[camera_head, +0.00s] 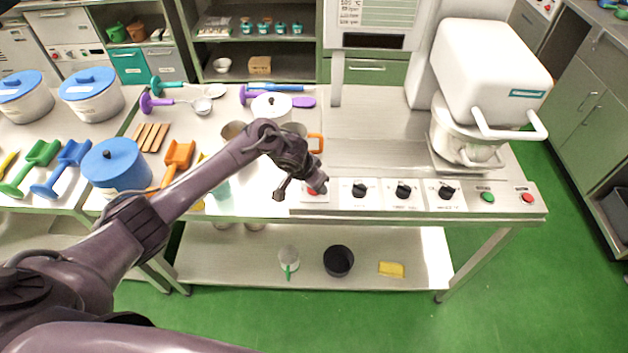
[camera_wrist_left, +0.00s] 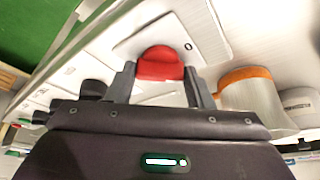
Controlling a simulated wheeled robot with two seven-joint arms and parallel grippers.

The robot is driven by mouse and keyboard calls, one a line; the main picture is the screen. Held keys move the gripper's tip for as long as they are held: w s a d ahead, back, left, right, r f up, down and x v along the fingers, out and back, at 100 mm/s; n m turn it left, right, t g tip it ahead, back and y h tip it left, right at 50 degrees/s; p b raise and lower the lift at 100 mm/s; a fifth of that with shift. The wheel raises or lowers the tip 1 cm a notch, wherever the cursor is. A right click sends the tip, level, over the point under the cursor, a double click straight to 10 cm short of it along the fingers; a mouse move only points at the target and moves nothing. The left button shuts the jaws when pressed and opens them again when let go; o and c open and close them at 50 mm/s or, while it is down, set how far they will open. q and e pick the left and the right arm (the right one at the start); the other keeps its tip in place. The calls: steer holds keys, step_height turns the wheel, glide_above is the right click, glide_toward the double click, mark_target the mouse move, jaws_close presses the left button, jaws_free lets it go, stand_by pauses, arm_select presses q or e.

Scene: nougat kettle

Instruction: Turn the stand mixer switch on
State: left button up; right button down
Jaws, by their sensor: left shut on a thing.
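The control panel (camera_head: 420,198) runs along the front edge of the steel table. A red switch (camera_wrist_left: 160,62) sits on a white plate marked "O" (camera_wrist_left: 188,46) at the panel's left end. My left gripper (camera_wrist_left: 162,82) is shut on the red switch, one finger on each side of it. In the head view my left gripper (camera_head: 308,188) covers most of that switch. The white stand mixer (camera_head: 490,70) stands at the right end of the table. My right gripper is not in view.
Black knobs (camera_head: 403,190), a green button (camera_head: 487,197) and a red button (camera_head: 527,198) line the panel to the right. A pot with an orange handle (camera_head: 315,143) stands just behind my left gripper. Blue-lidded pots (camera_head: 116,165) and scoops (camera_head: 62,168) lie left.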

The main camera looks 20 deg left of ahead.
arm_select(q)
steer(key=m+h, duration=0.1)
steer(key=m, duration=0.1)
steer(key=shift+a+f+m+g, duration=0.1)
steer(key=shift+m+g, duration=0.3)
steer(key=shift+m+b, duration=0.45)
steer(key=shift+m, duration=0.45)
steer(key=shift+w+f+m+g+h+b, duration=0.1)
steer(key=shift+m+g+h+b, duration=0.6)
steer(key=shift+m, duration=0.5)
steer(key=shift+a+m+g+b, duration=0.1)
steer(key=shift+m+g+b, duration=0.3)
steer(key=shift+m+b, duration=0.95)
steer(key=shift+m, duration=0.25)
steer(key=o, duration=1)
steer(key=shift+r, duration=0.2)
